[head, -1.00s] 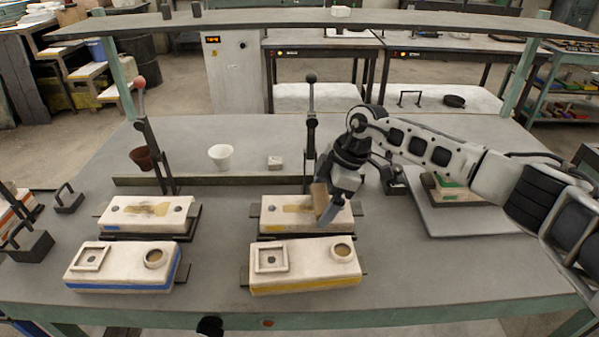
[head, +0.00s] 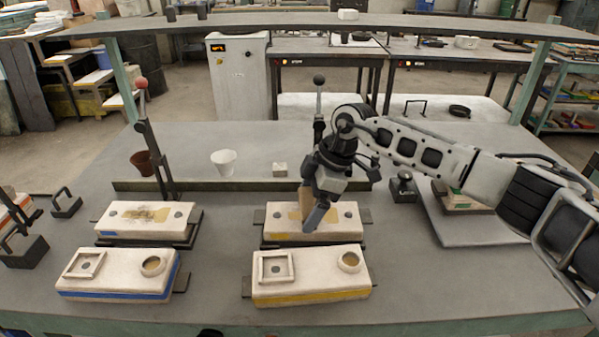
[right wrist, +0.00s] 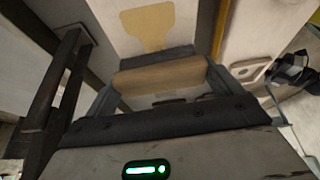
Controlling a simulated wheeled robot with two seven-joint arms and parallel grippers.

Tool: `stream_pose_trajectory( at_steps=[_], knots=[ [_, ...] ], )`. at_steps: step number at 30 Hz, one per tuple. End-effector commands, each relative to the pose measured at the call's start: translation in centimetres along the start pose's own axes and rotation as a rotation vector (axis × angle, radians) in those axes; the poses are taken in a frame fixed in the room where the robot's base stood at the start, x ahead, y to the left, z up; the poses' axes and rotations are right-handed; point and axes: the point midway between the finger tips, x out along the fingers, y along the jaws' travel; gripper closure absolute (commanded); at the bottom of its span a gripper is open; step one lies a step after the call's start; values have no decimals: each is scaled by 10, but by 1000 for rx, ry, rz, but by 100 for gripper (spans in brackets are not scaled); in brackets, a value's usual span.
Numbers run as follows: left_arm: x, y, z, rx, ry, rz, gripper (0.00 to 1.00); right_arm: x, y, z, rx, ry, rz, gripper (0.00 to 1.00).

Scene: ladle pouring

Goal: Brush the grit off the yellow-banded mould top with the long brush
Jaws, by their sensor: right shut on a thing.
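My right gripper (head: 318,207) is shut on the long brush, whose tan wooden part (head: 305,201) shows beside the fingers. In the right wrist view the tan bar (right wrist: 160,76) lies across between the fingers. The gripper is low over the back right mould block (head: 342,222), a pale slab with dark holes and a tan patch (head: 293,216). The patch also shows in the right wrist view (right wrist: 148,25). The brush tip is hidden, so I cannot tell whether it touches. The near right block (head: 318,281) has a yellow band, a square frame and a round cup. My left gripper is out of view.
Two blue-banded blocks (head: 120,278) (head: 125,218) stand at left. An upright lever (head: 318,105) stands behind the right pair, another (head: 150,135) behind the left. A brown cup (head: 142,163) and white cup (head: 223,162) stand behind. A grey tray (head: 470,230) lies at right.

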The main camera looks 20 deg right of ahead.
Motion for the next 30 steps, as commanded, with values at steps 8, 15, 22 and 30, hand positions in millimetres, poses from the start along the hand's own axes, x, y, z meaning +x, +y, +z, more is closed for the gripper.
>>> stream_pose_trajectory(
  at_steps=[8,15,22,30],
  knots=[
    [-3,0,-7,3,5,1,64,2,1,-3,5,-2,1,31],
    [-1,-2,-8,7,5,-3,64,-4,5,12,-3,-1,-3,31],
    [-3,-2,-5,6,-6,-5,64,-12,8,27,-10,-2,-4,31],
    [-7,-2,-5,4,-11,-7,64,-19,12,45,-15,-1,-8,31]
  ],
)
